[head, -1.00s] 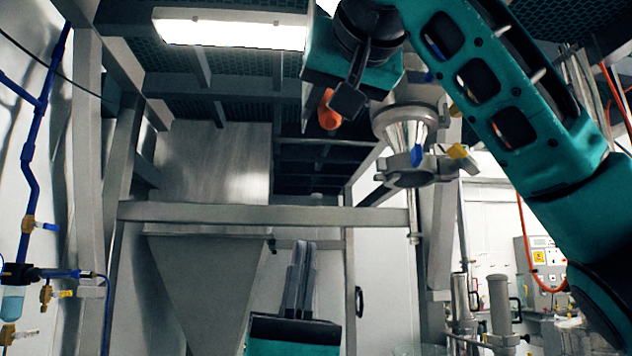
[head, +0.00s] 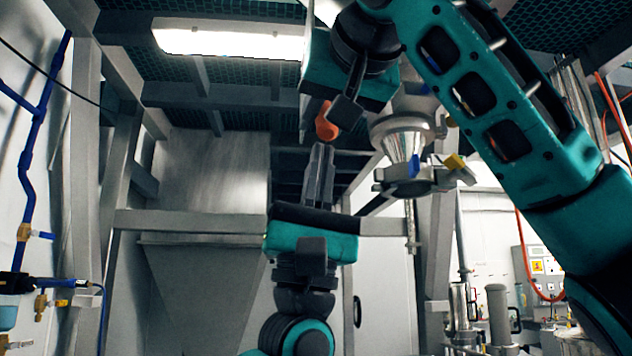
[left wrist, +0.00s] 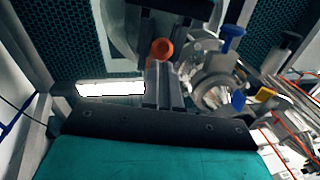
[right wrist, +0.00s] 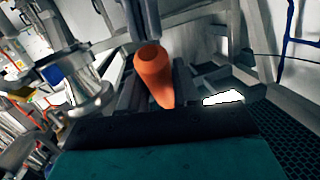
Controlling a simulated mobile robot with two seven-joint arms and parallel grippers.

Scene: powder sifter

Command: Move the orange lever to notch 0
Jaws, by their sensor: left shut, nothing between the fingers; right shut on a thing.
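The orange lever (head: 327,122) shows in the head view as a rounded knob beside my right gripper (head: 346,110). In the right wrist view the lever (right wrist: 153,68) lies between the fingers of my right gripper (right wrist: 154,88), which is shut on it. My left gripper (head: 320,148) points up just below the knob, with its fingers together and empty. In the left wrist view the knob (left wrist: 160,50) shows just past the left fingertips (left wrist: 162,68); I cannot tell whether they touch. No notch or notch number is visible.
A metal funnel-shaped fitting (head: 402,145) with a blue handle (head: 414,166) and a yellow handle (head: 454,162) hangs right of the grippers. A grey crossbeam (head: 180,221) runs behind my left arm. A steel hopper (head: 200,180) stands behind.

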